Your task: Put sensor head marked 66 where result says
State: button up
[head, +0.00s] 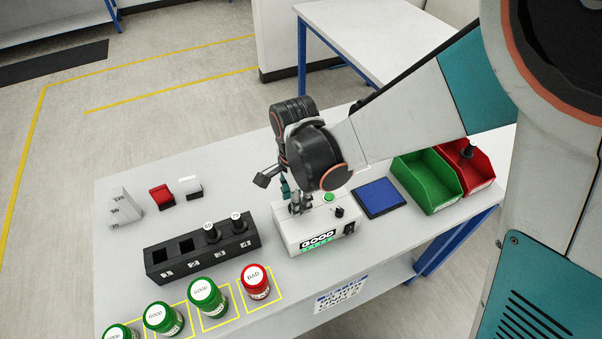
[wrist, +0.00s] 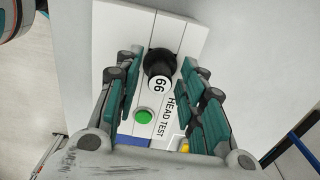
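The black sensor head marked 66 (wrist: 160,65) stands in the white tester labelled HEAD TEST (wrist: 185,28). In the head view the tester (head: 290,237) has a lit display reading GOOD (head: 318,240) in green. My gripper (wrist: 163,75) is open over the tester, one finger on each side of the head with gaps visible. In the head view my gripper (head: 299,203) hides that head. A green bin (head: 428,185) and a red bin (head: 484,165) stand at the right; the red bin holds a black head (head: 467,151).
A black rack (head: 205,257) holds two heads (head: 211,232) in its right sockets; its left two are empty. A blue pad (head: 380,198) lies between tester and bins.

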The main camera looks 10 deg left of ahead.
grip_shut()
jog(key=shift+r+p, duration=0.7)
jog(key=shift+r, duration=0.4)
dwell(0.9)
jog(key=shift+r+p, duration=2.05)
jog(key=shift+r, duration=1.15)
jog(key=shift+s, duration=0.15)
